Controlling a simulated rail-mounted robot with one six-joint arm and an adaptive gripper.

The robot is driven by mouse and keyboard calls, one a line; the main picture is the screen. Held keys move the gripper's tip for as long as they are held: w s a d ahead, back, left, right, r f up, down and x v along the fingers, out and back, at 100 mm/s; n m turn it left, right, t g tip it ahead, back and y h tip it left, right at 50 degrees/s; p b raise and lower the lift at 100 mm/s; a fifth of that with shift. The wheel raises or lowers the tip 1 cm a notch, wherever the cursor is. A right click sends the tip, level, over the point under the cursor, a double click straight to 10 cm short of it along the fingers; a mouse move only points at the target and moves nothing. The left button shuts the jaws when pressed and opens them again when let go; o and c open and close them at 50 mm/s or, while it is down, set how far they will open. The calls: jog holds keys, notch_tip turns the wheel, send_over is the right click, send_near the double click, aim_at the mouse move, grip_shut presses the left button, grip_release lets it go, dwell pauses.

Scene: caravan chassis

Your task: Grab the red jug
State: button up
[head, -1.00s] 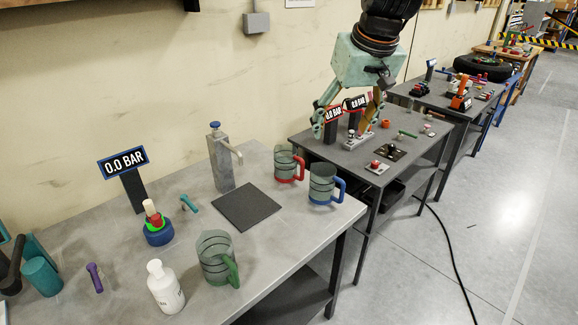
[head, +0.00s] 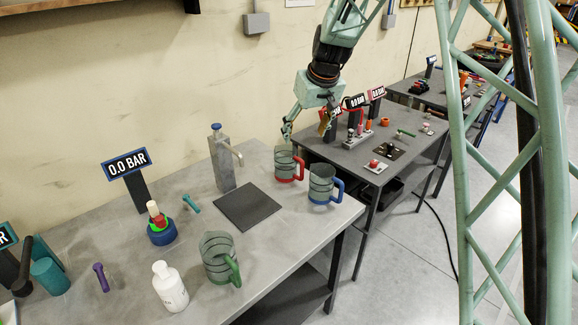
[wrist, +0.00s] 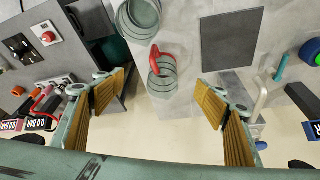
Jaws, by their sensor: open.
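The red jug (head: 284,164), a clear ringed jug with a red handle, stands upright at the far right part of the near table. In the wrist view the red jug (wrist: 162,76) shows from above, its red handle pointing away from my gripper. My gripper (head: 306,130) hangs above and just beyond the jug in the head view. In the wrist view my gripper (wrist: 155,100) is open, its two fingers wide apart, with the jug between and a little ahead of them. The jug is apart from the fingers, and nothing is held.
A blue-handled jug (head: 322,184) stands close to the right of the red jug. A grey tap (head: 222,160) and dark mat (head: 247,206) are to its left. A green-handled jug (head: 218,258) and white bottle (head: 169,287) stand nearer. A second table (head: 425,150) holds gauges.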

jog(key=p, duration=0.2)
send_over(284, 164)
jog(key=d, duration=0.2)
jog(key=shift+n, duration=0.4)
jog(key=f, duration=0.9)
jog(key=shift+w+d+f, duration=0.1)
jog(key=shift+w+f, duration=0.05)
jog(key=shift+w, duration=0.25)
jog(key=shift+f, duration=0.1)
jog(key=x, duration=0.8)
jog(key=shift+w+f+b, duration=0.15)
jog(key=shift+f+b, duration=0.05)
jog(key=shift+b, duration=0.15)
jog(key=shift+f, duration=0.15)
jog(key=shift+x, duration=2.4)
jog(key=shift+w, duration=0.15)
jog(key=c, duration=1)
